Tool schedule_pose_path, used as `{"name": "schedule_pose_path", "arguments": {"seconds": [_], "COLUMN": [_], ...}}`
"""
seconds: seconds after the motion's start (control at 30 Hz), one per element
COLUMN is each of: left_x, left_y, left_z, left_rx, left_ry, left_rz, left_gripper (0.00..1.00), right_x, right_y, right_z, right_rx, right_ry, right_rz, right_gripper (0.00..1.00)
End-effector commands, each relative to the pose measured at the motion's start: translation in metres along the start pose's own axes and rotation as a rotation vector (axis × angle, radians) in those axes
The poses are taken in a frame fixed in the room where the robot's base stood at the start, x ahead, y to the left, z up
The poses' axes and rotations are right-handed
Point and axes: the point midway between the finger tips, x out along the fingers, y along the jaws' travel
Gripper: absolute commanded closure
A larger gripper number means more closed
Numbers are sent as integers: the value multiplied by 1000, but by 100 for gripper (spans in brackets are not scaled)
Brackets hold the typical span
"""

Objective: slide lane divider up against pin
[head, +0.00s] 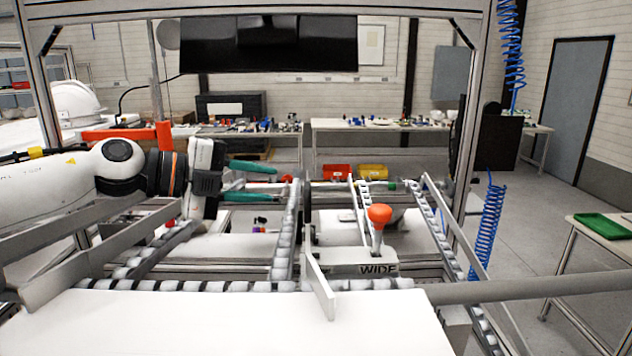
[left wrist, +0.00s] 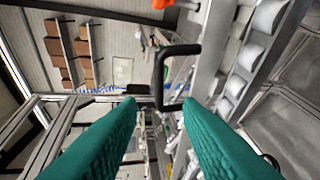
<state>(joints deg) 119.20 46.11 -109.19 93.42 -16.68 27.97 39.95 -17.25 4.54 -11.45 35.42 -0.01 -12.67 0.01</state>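My left gripper (head: 284,182) reaches in from the left with two teal fingers spread apart and nothing between them in the head view. In the left wrist view the open fingertips (left wrist: 158,103) have a black loop handle (left wrist: 187,50) just beyond them; I see no contact. A thin pale upright plate (head: 321,288), which looks like the lane divider, stands mid-frame by the roller lanes. An orange knob (head: 379,214) on a stem, likely the pin, stands right of it, above a block marked WIDE (head: 378,269). My right gripper is not in view.
Roller rails (head: 284,235) run beside the divider, with another roller rail (head: 435,225) to the right. A white surface (head: 230,325) fills the front. Red (head: 337,172) and yellow (head: 373,171) bins lie behind. A blue coiled hose (head: 489,225) hangs at right.

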Motion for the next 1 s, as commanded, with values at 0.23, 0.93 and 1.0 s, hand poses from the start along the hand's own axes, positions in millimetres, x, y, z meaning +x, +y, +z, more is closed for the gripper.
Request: {"name": "schedule_pose_path", "arguments": {"seconds": [0.23,0.93,1.0], "left_x": [49,107,107], "left_y": [3,0,0], "left_z": [2,0,0], "left_rx": [-2,0,0], "left_ry": [-4,0,0], "left_rz": [-4,0,0], "left_gripper": [68,68,72], "right_x": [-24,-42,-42], "right_y": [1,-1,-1], "right_z": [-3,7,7], "right_rx": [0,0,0], "right_ry": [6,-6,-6], "right_rz": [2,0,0], "right_gripper": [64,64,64]}}
